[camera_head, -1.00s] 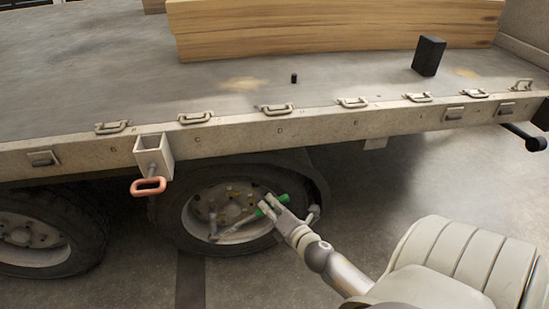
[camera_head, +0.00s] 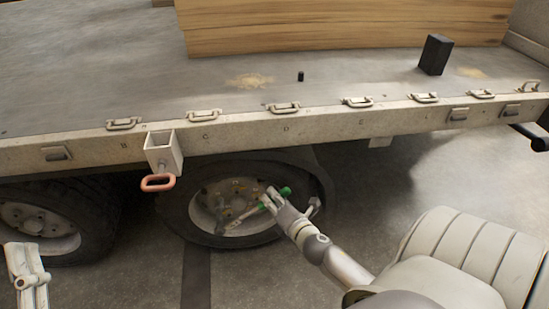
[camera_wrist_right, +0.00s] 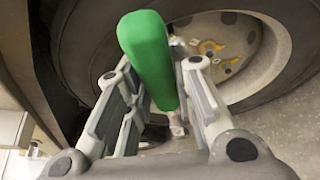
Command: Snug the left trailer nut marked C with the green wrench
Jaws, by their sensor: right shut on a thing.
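The green-handled wrench (camera_head: 285,192) is in my right gripper (camera_head: 270,198), in front of the right-hand trailer wheel (camera_head: 212,231). Its metal shaft points down and left across the hub. In the right wrist view the green handle (camera_wrist_right: 148,55) stands between the two fingers, which are closed on it. The wheel's hub (camera_wrist_right: 228,40) shows several nuts with yellow marks. They are too small for me to read a C, and I cannot tell whether the wrench head sits on one. My left gripper (camera_head: 27,264) is at the lower left edge, away from the wheel; its opening is unclear.
The trailer bed's edge rail (camera_head: 300,128) runs above the wheels. A bracket with an orange handle (camera_head: 158,182) hangs from it, left of the wheel. Another wheel (camera_head: 40,228) is at the left. Timber (camera_head: 340,38) and a black block (camera_head: 435,55) lie on the bed.

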